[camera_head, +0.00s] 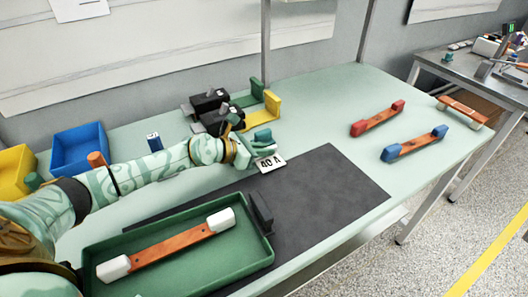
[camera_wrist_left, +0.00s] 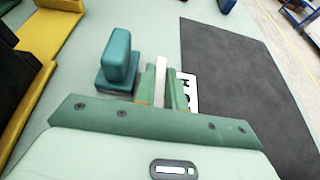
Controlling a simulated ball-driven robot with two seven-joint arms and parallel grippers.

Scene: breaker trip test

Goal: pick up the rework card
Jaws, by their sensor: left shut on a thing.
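A white card (camera_head: 270,163) marked "40 A" stands at the far left edge of the dark mat; I see no card reading "rework". My left gripper (camera_head: 262,150) is at this card. In the left wrist view the fingers of my left gripper (camera_wrist_left: 163,88) are shut on a white upright strip (camera_wrist_left: 161,72), which seems to be part of the card. The card's lettered face (camera_wrist_left: 192,92) shows just right of the fingers, partly hidden. My right gripper is not in view.
A teal block on a base (camera_wrist_left: 118,62) stands close left of the fingers. Black breakers (camera_head: 209,101) and a yellow bracket (camera_head: 272,106) are behind. A green tray (camera_head: 262,250) holds a white-ended bar (camera_head: 180,243).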

